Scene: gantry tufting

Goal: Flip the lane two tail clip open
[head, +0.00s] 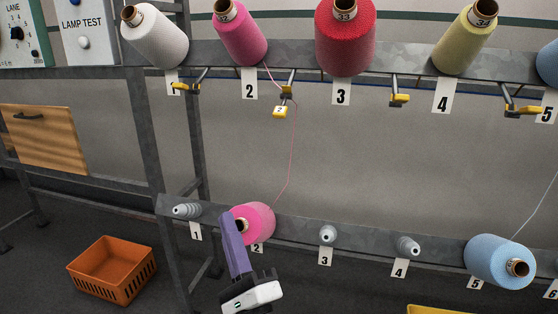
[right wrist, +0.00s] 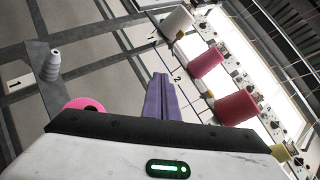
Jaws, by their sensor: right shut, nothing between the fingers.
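The lane two tail clip (head: 287,90) is a small yellow piece on a metal arm under the upper rail, right of the number 2 card (head: 249,84). Whether the clip is open or shut is too small to tell. A pink thread (head: 294,140) passes by the clip, down to the lower pink cone (head: 258,220). My right gripper (head: 229,217), with purple fingers, is shut and empty, well below the clip and overlapping the lower pink cone in the picture. Its fingers (right wrist: 160,78) show in the right wrist view. My left gripper is not in view.
The upper rail (head: 300,58) holds several cones; other yellow clips (head: 400,99) hang beneath it. The lower rail (head: 370,236) has bare grey pegs (head: 328,233) and a blue cone (head: 500,262). An orange crate (head: 112,272) stands on the floor at left.

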